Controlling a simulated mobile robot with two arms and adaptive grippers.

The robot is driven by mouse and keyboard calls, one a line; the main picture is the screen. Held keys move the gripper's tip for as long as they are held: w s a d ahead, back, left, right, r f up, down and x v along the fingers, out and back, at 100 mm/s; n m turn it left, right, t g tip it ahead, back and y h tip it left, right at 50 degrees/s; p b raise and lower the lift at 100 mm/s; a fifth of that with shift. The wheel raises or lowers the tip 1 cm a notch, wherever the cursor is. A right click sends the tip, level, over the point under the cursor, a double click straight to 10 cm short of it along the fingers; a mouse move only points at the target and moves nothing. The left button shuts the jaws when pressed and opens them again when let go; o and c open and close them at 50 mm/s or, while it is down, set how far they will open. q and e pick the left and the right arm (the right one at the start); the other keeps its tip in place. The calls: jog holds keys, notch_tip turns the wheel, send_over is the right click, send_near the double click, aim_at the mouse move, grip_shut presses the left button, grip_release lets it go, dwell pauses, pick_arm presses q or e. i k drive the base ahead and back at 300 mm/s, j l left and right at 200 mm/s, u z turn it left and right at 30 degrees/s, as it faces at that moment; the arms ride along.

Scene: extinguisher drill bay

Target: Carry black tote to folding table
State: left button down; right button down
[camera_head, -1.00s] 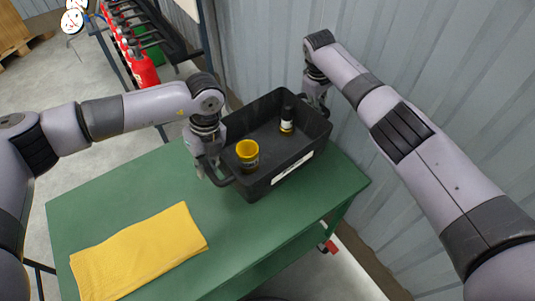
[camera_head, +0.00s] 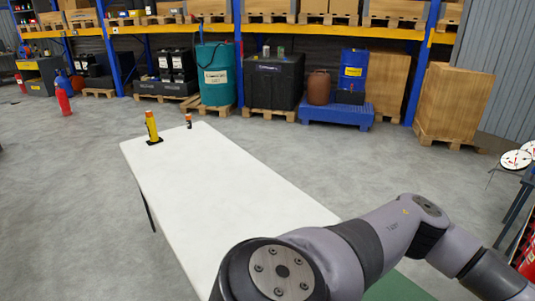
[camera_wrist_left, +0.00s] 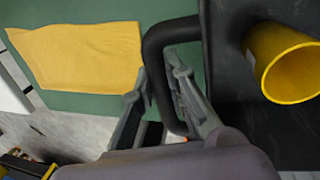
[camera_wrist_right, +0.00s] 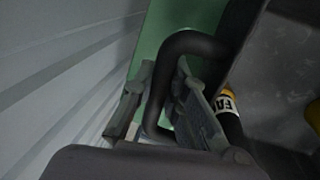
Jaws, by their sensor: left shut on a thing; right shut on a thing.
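The black tote shows in the left wrist view (camera_wrist_left: 232,80) and the right wrist view (camera_wrist_right: 285,55), over a green surface. My left gripper (camera_wrist_left: 160,92) is shut on one black looped handle of it. My right gripper (camera_wrist_right: 158,98) is shut on the other looped handle. A yellow cup (camera_wrist_left: 290,68) and a dark bottle with a white and yellow label (camera_wrist_right: 228,103) are in the tote. The white folding table (camera_head: 215,190) stretches across the head view, where the tote and both grippers are out of sight.
A yellow torch-like object (camera_head: 152,127) and a small orange-topped item (camera_head: 189,121) stand at the table's far end. A yellow cloth (camera_wrist_left: 80,55) lies on the green bench (camera_wrist_left: 100,104). A grey corrugated wall (camera_wrist_right: 60,80) is close to my right gripper.

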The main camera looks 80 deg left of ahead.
aim_at(218, 202)
jog(key=k+j+u, duration=0.1)
jog(key=u, duration=1.4)
jog(key=j, duration=0.85)
jog(key=i+j, duration=0.15)
jog(key=j, duration=1.65)
jog(key=i+j, duration=0.1)
jog(key=j, duration=0.75)
